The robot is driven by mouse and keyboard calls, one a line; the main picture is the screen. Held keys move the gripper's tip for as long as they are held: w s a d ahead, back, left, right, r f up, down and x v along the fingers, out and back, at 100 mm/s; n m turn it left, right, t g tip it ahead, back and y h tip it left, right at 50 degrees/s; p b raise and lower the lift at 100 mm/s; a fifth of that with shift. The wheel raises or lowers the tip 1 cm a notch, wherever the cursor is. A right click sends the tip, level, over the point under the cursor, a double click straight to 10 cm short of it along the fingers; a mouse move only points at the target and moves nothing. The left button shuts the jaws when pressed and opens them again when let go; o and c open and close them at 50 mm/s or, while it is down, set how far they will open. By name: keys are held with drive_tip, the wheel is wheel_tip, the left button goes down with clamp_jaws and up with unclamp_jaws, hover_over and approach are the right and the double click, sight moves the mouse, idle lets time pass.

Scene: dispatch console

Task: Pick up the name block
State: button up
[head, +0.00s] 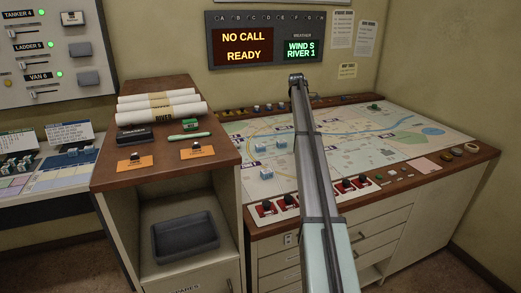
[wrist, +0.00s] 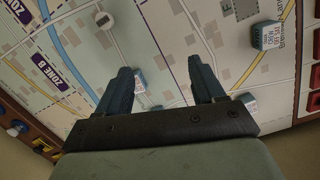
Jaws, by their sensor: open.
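My gripper (wrist: 160,70) is open in the wrist view, its two dark fingers apart above the map (wrist: 185,35). A small pale-blue block (wrist: 140,82) shows just beside the left finger, partly hidden by it. A second block (wrist: 267,37) with blue and red lettering on a white face lies to the right of the right finger. A third block (wrist: 250,104) is partly hidden behind the gripper's body. Which one is the name block I cannot tell. In the head view, pale-blue blocks (head: 267,148) lie on the map; my gripper's fingers cannot be made out there.
Red switches (head: 347,185) line the console's front edge. To the left, a wooden-topped cabinet (head: 113,180) carries white rolls (head: 160,112) and small items, with a dark tray (head: 185,238) below. A display reads "NO CALL READY" (head: 243,46). The map's right side is mostly clear.

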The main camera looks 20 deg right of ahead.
sight(259, 145)
drive_tip(key=w+a+n+y, duration=0.1)
drive_tip(key=w+a, duration=0.4)
drive_tip(key=a, duration=0.4)
drive_tip(key=w+a+n+y, duration=0.1)
drive_tip(key=w+a+n, duration=0.1)
drive_tip(key=w+a, duration=0.45)
drive_tip(key=f, duration=0.4)
drive_tip(key=s+a+f, duration=0.1)
drive_tip(key=f, duration=0.8)
drive_tip(key=shift+s+a, duration=0.35)
drive_tip(key=shift+s, duration=0.05)
drive_tip(key=shift+c, duration=0.5)
drive_tip(key=c, duration=1)
